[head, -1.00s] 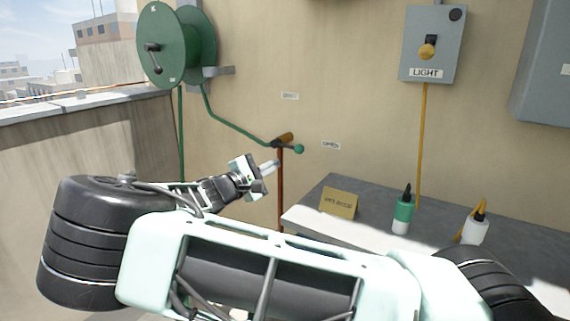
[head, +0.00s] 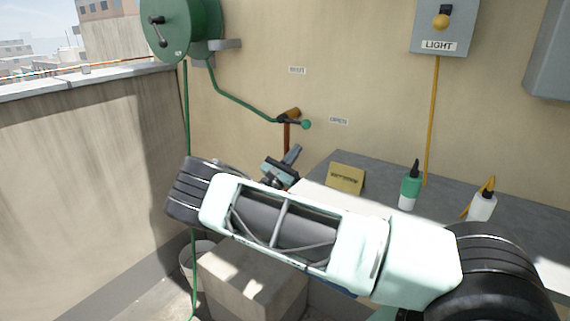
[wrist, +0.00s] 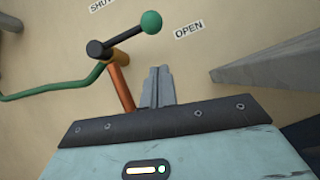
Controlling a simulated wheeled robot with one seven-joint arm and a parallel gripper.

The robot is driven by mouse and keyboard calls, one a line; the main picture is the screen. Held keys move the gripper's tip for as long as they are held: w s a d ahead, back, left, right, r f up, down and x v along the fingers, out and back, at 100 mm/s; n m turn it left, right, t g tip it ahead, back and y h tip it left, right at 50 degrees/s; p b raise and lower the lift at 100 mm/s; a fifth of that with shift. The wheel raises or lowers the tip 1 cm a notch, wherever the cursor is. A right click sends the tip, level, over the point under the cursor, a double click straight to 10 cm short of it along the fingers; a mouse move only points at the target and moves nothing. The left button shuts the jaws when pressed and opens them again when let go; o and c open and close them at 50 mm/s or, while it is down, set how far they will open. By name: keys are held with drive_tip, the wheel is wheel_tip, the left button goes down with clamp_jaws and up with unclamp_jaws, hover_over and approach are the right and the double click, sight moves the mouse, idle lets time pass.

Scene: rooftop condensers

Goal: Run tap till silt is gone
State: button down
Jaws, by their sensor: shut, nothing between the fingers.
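The tap is on the wall, an orange-brown pipe (head: 287,135) with a green hose joined to it and a lever ending in a green ball (head: 306,125). In the wrist view the lever's green ball (wrist: 151,22) is above my gripper, between the SHUT label (wrist: 101,4) and the OPEN label (wrist: 189,29). My gripper (head: 295,152) is shut and empty, just below the tap and apart from the lever; its fingers also show in the wrist view (wrist: 158,86). A bucket (head: 192,262) stands on the floor, partly hidden by a block. Its contents and any water flow are not visible.
A grey counter to the right holds a yellow sign (head: 345,179), a green bottle (head: 410,188) and a white bottle (head: 482,204). The hose reel (head: 180,28) hangs at upper left. A concrete block (head: 250,285) stands beside the bucket. A light switch box (head: 441,25) is on the wall.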

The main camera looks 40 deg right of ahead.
drive_tip(key=shift+s+d+r+p, duration=0.15)
drive_tip(key=shift+d+r, duration=0.1)
drive_tip(key=shift+r, duration=0.45)
drive_tip(key=shift+d+r+p, duration=0.2)
drive_tip(key=shift+d+r, duration=0.05)
drive_tip(key=shift+r, duration=0.5)
drive_tip(key=shift+s+d+r+p, duration=0.15)
drive_tip(key=shift+d+r, duration=0.1)
drive_tip(key=shift+r, duration=0.45)
drive_tip(key=shift+w+r, duration=0.1)
drive_tip(key=n+p, duration=0.1)
drive_tip(key=n+t+p, duration=0.1)
drive_tip(key=r+n+t+p, duration=0.1)
drive_tip(key=shift+s+d+r+n, duration=0.1)
drive_tip(key=shift+s+n, duration=0.15)
drive_tip(key=shift+n, duration=0.15)
drive_tip(key=d+f+b+v, duration=0.1)
drive_tip(key=f+b+v, duration=0.1)
drive_tip(key=v, duration=1.1)
drive_tip(key=shift+w+d+b, duration=0.2)
drive_tip(key=shift+d+b, duration=0.05)
drive_tip(key=shift+b, duration=0.65)
